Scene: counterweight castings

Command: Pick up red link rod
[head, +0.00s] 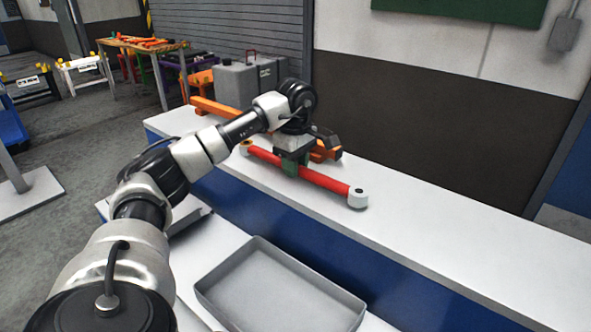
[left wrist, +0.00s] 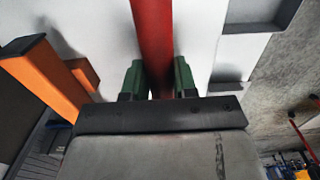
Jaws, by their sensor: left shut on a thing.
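The red link rod (head: 325,181) has pale round ends with dark centres and lies lengthwise along the white counter. I cannot tell whether it touches the counter or is slightly above it. My left gripper (head: 289,167) comes down on the rod near its middle, with green fingers shut on it. In the left wrist view the rod (left wrist: 153,35) runs between the two green fingers (left wrist: 158,82). The gripper hides part of the rod's middle. My right gripper is not in view.
An orange bar (head: 216,108) lies on the white counter (head: 430,222) behind the rod, close to the gripper. A grey case (head: 247,80) stands at the back left. An empty grey tray (head: 280,290) sits in front, lower down. The counter's right part is clear.

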